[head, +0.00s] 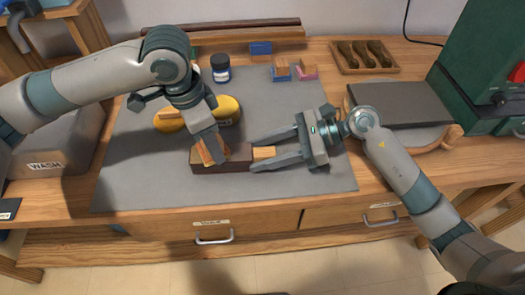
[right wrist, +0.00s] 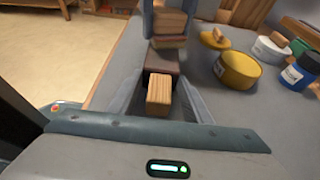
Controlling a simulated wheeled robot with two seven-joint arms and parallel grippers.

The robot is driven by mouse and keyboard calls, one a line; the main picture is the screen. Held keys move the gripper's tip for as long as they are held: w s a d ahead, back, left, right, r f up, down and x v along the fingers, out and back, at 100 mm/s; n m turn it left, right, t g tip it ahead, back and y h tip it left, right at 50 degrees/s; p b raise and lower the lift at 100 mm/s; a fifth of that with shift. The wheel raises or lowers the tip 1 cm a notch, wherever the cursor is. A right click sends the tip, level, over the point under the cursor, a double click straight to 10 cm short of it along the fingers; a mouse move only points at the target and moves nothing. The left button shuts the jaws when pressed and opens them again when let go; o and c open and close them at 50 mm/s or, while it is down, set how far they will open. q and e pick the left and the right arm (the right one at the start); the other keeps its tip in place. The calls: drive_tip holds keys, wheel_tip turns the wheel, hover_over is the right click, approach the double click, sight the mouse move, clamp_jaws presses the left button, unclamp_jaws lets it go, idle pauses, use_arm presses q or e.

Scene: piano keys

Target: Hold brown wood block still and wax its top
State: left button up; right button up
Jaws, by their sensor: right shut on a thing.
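The dark brown wood block (head: 235,166) lies on the grey mat, with a pale wood piece (head: 265,153) at its right end. My right gripper (head: 250,156) has its fingers on either side of the block's right end, with the pale piece between them. The right wrist view shows the pale piece (right wrist: 158,95) in front of the brown block (right wrist: 160,62). My left gripper (head: 208,147) is shut on an orange-brown wooden applicator (head: 213,151) at the block's top left. Its underside looks reddish in the right wrist view; exact contact with the block is unclear.
A blue jar (head: 221,70) stands farther back. A wooden tray (head: 362,56) and a green machine (head: 480,70) are at the right. The mat's front left (head: 140,185) is clear.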

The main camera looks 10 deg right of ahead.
use_arm(q)
drive_tip(key=shift+s+d+f, duration=0.1)
drive_tip(key=shift+d+f, duration=0.05)
drive_tip(key=shift+d, duration=1.15)
drive_tip(key=shift+d, duration=0.15)
drive_tip(key=shift+d, duration=1.45)
drive_tip(key=shift+a, duration=0.1)
drive_tip(key=shift+a, duration=1.55)
drive_tip(key=shift+a, duration=0.15)
drive_tip(key=shift+a, duration=1.45)
